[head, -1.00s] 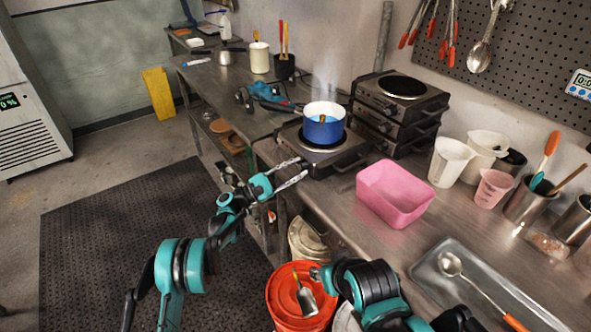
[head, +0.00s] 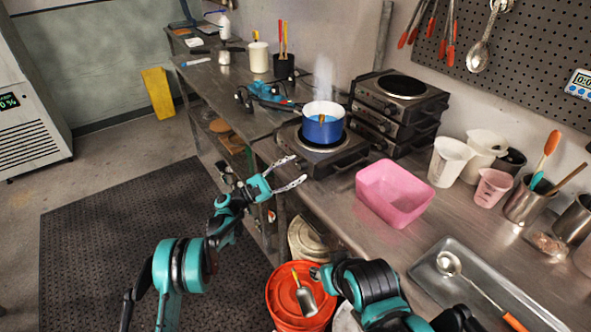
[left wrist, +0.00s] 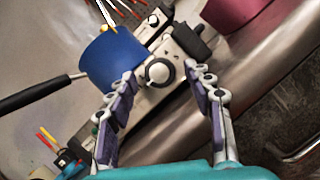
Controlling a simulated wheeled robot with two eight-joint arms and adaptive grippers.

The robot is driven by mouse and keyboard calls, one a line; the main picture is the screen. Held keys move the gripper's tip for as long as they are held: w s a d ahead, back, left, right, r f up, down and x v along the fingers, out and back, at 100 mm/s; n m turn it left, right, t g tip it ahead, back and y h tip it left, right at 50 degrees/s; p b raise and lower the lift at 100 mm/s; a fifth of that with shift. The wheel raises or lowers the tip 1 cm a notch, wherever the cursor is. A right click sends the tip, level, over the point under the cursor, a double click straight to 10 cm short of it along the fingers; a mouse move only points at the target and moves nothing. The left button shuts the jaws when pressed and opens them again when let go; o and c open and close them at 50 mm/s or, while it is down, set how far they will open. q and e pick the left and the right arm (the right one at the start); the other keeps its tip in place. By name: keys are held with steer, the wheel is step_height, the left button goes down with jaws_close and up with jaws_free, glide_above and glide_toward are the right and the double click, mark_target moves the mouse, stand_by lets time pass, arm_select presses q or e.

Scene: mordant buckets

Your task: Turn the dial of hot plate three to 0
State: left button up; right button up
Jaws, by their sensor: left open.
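A hot plate (head: 345,161) sits on the steel bench with a blue pot (head: 321,132) on its burner. Steam rises from the pot. In the left wrist view the hot plate's front (left wrist: 183,42) shows a round dial (left wrist: 159,72), beside the blue pot (left wrist: 112,60). My left gripper (head: 298,168) is open at the hot plate's front. In the left wrist view its fingertips (left wrist: 160,71) are on either side of the dial, and I cannot tell whether they touch it. The dial setting and any plate number are unreadable.
Stacked hot plates (head: 401,97) stand behind the pot. A pink tub (head: 392,196) is to the right on the bench, with beakers (head: 447,162) beyond. An orange bucket (head: 285,300) with a scoop stands below the bench edge.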

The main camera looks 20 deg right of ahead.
arm_select(q)
steer(key=v, duration=1.1)
steer(key=shift+s+a, duration=0.1)
steer(key=shift+a, duration=0.05)
